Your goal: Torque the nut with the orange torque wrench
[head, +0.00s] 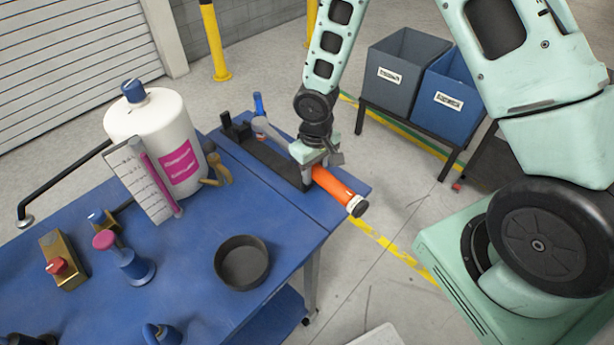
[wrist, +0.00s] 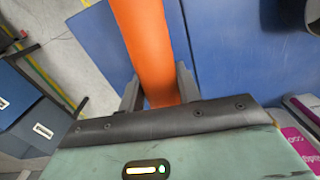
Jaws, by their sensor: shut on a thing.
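The orange torque wrench (head: 334,186) lies near the right end of the blue table, its orange handle pointing toward the table's right edge and ending in a dark cap with a pale end. My gripper (head: 318,164) is shut on the handle from above. In the wrist view the orange handle of the torque wrench (wrist: 147,45) runs up between the two fingers of my gripper (wrist: 158,92). A dark fixture bar (head: 265,160) lies beside and behind the gripper, with a grey rod and a blue-topped part at its far end. The nut is not discernible; my gripper may hide it.
The blue table (head: 200,270) carries a white bottle (head: 160,130), a dark round bowl (head: 241,262), a white card (head: 140,182) and a brass block (head: 63,262). A grey bin (head: 395,75) and a blue bin (head: 445,105) stand on a rack beyond the table.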

